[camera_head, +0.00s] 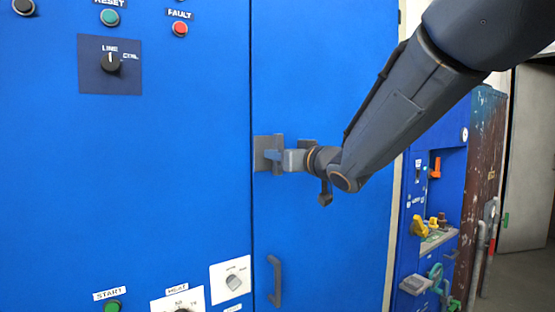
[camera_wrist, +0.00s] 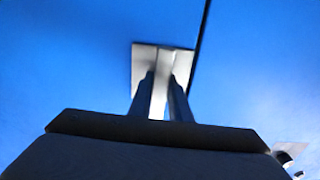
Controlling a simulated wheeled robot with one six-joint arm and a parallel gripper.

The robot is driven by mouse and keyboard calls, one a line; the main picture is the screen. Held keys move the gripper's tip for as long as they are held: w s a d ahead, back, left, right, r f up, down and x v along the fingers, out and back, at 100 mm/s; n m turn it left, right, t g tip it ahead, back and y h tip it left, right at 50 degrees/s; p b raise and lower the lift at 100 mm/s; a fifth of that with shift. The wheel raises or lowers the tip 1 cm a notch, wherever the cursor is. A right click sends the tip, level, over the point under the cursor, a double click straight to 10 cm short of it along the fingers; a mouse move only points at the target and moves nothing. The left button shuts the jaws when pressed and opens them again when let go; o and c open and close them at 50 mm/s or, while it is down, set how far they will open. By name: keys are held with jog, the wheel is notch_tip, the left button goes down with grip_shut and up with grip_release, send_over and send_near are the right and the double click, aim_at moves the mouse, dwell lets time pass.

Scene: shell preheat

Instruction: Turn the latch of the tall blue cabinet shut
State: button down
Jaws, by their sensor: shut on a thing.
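The tall blue cabinet (camera_head: 325,75) has a closed door with a dark seam at its left edge. The latch is a grey plate (camera_head: 262,142) with a bar, set at the seam. My gripper (camera_head: 281,161) is at the latch, and my arm comes in from the upper right. In the wrist view the two dark fingers of my gripper (camera_wrist: 164,95) are shut on the latch's light grey bar (camera_wrist: 159,93), in front of the latch plate (camera_wrist: 143,58). My gripper hides part of the latch in the head view.
A grey door handle (camera_head: 275,281) sits below the latch. Left of the seam is a panel with a LINE knob (camera_head: 111,62), a red FAULT button (camera_head: 180,29) and a green START button (camera_head: 112,306). A blue machine with yellow parts (camera_head: 419,227) stands at right.

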jog(key=shift+n, duration=0.3)
jog(key=c, duration=1.6)
grip_release()
jog(key=shift+c, duration=0.2)
jog(key=shift+s+d, duration=0.1)
jog(key=b+v, duration=0.1)
jog(key=v, duration=0.6)
jog(key=shift+s+d, duration=0.15)
jog(key=shift+s, duration=0.1)
jog(key=shift+f, duration=0.1)
